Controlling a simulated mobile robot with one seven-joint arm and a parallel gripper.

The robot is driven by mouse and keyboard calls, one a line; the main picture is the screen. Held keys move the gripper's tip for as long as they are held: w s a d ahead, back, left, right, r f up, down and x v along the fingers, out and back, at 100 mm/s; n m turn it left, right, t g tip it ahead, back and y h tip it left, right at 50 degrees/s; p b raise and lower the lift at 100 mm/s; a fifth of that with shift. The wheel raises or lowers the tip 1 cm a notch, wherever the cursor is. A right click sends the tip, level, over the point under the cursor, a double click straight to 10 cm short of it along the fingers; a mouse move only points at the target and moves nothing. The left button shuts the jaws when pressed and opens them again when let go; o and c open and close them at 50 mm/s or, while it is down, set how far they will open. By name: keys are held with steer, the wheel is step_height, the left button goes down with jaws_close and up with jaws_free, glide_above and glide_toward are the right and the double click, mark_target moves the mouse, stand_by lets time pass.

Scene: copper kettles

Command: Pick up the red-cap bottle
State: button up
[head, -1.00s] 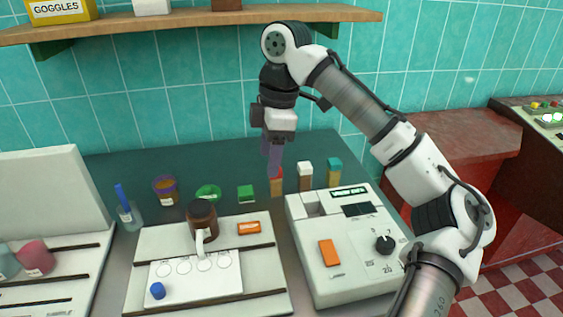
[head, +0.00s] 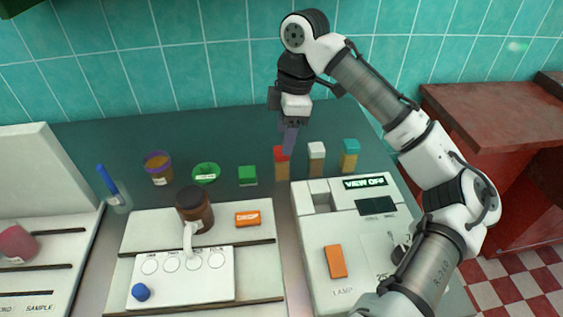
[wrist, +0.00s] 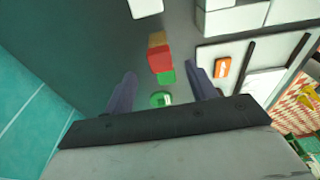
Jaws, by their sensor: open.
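The red-cap bottle (head: 282,167) has a square red cap on an amber-brown body and stands upright on the dark counter, left of the white-cap bottle. In the wrist view its red cap (wrist: 160,60) shows beyond and between the two fingertips. My gripper (head: 289,143) hangs pointing down at the red cap, and its purple fingers overlap the cap in the head view. In the wrist view my gripper (wrist: 162,78) is open with nothing between its fingers. I cannot tell the exact height left between fingertips and cap.
A white-cap bottle (head: 316,162) and a teal-cap bottle (head: 349,157) stand close to the right. A green block (head: 247,175) and a green dish (head: 205,173) lie to the left. A white device (head: 306,230) and a white board with a brown jar (head: 195,208) are in front.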

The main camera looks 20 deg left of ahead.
mark_target(281, 164)
steer(key=shift+s+a+f+p, duration=0.1)
steer(key=shift+a+f+p, duration=0.1)
steer(key=shift+f, duration=0.8)
steer(key=shift+s+a+f+p, duration=0.1)
steer(key=shift+f+p, duration=0.1)
steer(key=shift+f, duration=0.85)
steer(key=shift+a+f+p, duration=0.1)
steer(key=shift+f+p, duration=0.1)
steer(key=shift+f, duration=0.8)
steer(key=shift+c, duration=0.5)
steer(key=c, duration=1)
